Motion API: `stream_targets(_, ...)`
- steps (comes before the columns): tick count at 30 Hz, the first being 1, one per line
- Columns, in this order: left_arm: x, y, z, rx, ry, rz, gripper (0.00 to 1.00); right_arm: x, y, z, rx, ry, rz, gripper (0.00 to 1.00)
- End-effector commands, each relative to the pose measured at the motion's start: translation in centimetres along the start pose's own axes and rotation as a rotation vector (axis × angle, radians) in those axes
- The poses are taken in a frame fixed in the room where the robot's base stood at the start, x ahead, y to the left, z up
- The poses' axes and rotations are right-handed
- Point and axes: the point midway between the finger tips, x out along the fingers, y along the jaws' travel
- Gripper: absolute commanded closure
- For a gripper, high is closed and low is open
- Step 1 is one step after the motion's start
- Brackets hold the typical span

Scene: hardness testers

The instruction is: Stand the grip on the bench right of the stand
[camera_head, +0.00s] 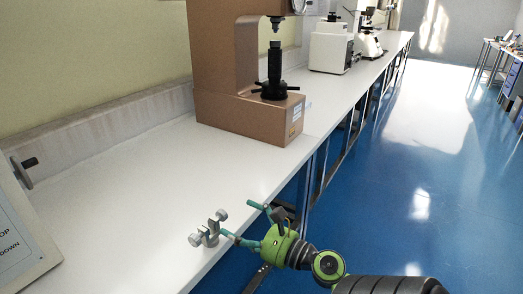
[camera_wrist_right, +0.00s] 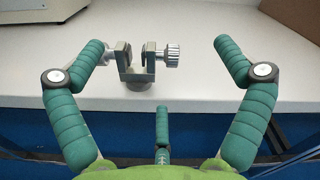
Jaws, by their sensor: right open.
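The grip (camera_head: 209,231), a small grey metal clamp with knurled screws, stands upright on the white bench (camera_head: 130,185) near its front edge. In the right wrist view the grip (camera_wrist_right: 137,66) lies between the two green fingers, closer to the left one. My right gripper (camera_head: 246,222) is open and empty at the bench edge, with its fingers pointing toward the grip; no hold on it shows. My left gripper is not in view. I cannot clearly identify the stand; a pale panel with lettering (camera_head: 17,240) and a black-tipped knob (camera_head: 24,172) show at the left edge.
A large brown hardness tester (camera_head: 240,118) stands farther back on the bench. A white instrument (camera_head: 330,47) and a microscope (camera_head: 369,40) are beyond it. The bench between panel and tester is clear. Blue floor (camera_head: 400,190) lies to the right.

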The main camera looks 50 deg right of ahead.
Motion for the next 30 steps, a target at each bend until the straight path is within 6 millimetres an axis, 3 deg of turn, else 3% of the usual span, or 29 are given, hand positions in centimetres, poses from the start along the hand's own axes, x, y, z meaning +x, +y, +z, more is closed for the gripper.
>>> stream_targets(6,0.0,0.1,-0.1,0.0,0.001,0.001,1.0,-4.5,0.0,0.0,0.002,0.002,-0.003,0.0)
stream_targets(12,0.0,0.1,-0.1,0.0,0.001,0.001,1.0,-6.6,0.0,0.0,0.0,0.001,-0.001,0.0)
stream_targets(25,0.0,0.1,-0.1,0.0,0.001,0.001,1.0,-6.9,0.1,-0.3,0.027,0.001,-0.004,0.0)
stream_targets(28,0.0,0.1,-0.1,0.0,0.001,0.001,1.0,-6.4,0.6,-2.4,0.196,0.015,-0.034,0.0)
stream_targets(30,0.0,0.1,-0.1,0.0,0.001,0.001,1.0,-5.9,1.6,-5.3,0.432,0.037,-0.073,0.0)
